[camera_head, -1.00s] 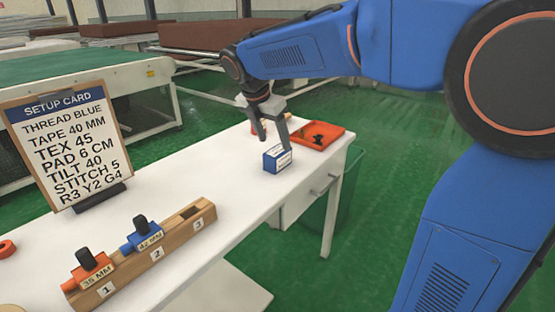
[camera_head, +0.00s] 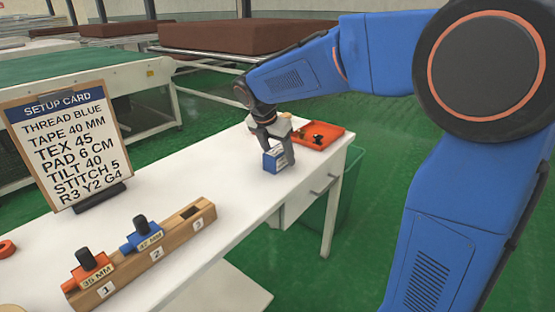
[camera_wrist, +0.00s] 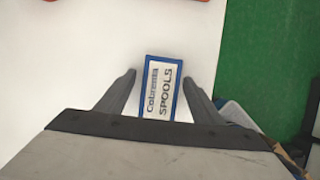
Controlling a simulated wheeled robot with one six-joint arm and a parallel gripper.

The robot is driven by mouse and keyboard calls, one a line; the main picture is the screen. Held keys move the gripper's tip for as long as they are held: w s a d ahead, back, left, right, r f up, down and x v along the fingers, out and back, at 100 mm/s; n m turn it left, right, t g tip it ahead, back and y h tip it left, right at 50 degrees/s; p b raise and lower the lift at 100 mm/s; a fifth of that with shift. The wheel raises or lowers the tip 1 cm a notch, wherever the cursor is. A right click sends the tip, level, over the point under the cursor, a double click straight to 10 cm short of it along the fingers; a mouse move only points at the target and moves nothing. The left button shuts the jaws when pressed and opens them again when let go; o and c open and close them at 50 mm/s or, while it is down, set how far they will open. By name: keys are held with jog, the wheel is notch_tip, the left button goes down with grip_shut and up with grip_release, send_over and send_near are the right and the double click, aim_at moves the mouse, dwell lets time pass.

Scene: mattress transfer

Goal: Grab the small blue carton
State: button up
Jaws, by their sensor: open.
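The small blue carton (camera_head: 274,160) stands on the white table near its right end, with a white label. In the wrist view the carton (camera_wrist: 161,88) shows its top, with a blue border and a label reading "SPOOLS". My gripper (camera_head: 275,155) is down at the carton, with its fingers on either side of it. In the wrist view my gripper (camera_wrist: 160,90) is open, and gaps show between each finger and the carton. The carton's near end is partly hidden by the gripper body.
An orange tray (camera_head: 334,139) with small dark items lies just right of the carton. A setup card (camera_head: 66,140) stands on the left. A wooden block (camera_head: 186,223) with numbered slots holds orange and blue tools at the front. Bare white tabletop (camera_head: 215,165) lies between.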

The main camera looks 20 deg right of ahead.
jog(key=shift+f, duration=0.25)
dwell(0.5)
jog(key=shift+c, duration=0.6)
jog(key=c, duration=1.1)
jog(key=shift+c, duration=0.2)
